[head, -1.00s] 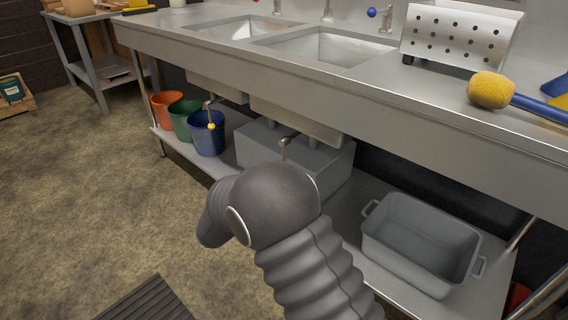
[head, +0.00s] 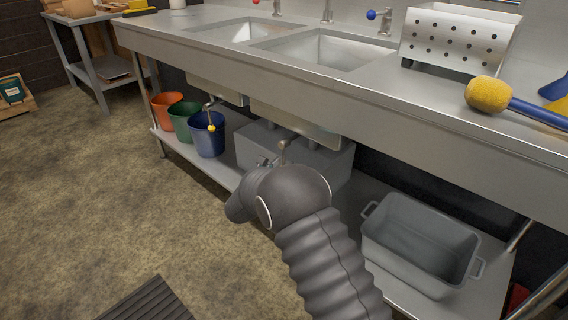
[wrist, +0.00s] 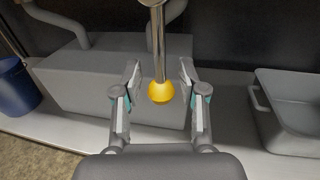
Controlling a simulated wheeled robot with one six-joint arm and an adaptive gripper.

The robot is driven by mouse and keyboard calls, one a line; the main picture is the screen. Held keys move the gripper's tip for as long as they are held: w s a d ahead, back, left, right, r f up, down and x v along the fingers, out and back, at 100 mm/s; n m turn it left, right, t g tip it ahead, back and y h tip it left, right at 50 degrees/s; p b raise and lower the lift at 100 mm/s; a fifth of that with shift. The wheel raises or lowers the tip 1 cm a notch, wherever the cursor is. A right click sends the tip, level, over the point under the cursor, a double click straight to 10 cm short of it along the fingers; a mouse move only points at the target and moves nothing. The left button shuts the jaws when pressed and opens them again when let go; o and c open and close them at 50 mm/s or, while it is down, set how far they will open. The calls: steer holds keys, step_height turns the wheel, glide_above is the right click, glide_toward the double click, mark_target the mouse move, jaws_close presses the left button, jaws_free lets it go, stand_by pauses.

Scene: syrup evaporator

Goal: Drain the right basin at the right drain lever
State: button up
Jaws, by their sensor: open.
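The right basin (head: 335,50) is the nearer of two sunken sinks in the steel counter; I cannot tell how full it is. Its drain lever (head: 284,147) hangs below it, with the lower part hidden behind my arm. In the wrist view the right drain lever is a metal rod ending in a yellow knob (wrist: 161,92), hanging nearly straight down. My gripper (wrist: 160,70) is open, with one finger on each side of the rod and knob. Gaps show on both sides, and neither finger appears to touch it. In the head view my arm hides most of the gripper.
A grey box (head: 330,160) sits on the lower shelf behind the lever. A grey tub (head: 420,245) stands to the right, and a blue bucket (head: 207,135) to the left. The left drain lever (head: 211,126) hangs above that bucket. The counter edge overhangs the shelf.

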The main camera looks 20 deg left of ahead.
steer(key=shift+w+d, duration=0.15)
steer(key=shift+w, duration=0.55)
jaws_close()
